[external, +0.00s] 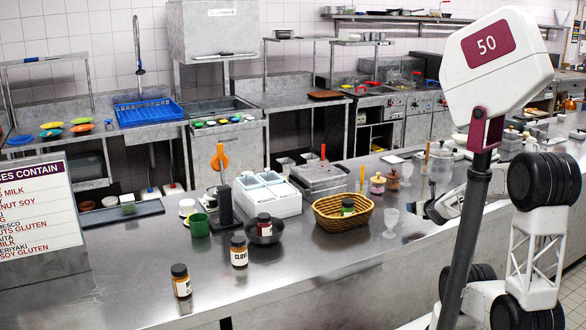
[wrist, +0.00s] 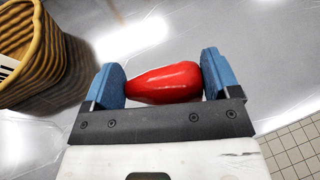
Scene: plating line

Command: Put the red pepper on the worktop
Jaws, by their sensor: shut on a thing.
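The red pepper (wrist: 168,82) lies between the two blue fingers of my gripper (wrist: 162,78) in the wrist view, with the grey worktop (wrist: 190,30) behind it. My gripper is shut on the pepper. In the external view my gripper (external: 432,210) is at the right, over the worktop (external: 330,265) near its front edge and to the right of the wicker basket. I cannot make out the pepper there. I cannot tell whether it touches the worktop.
The wicker basket (external: 343,222) holds a jar; it also shows in the wrist view (wrist: 40,60). Glass goblets (external: 390,220) stand near my gripper. A dark bowl (external: 265,236), jars (external: 239,252) and a green cup (external: 200,225) stand further left. The front middle is clear.

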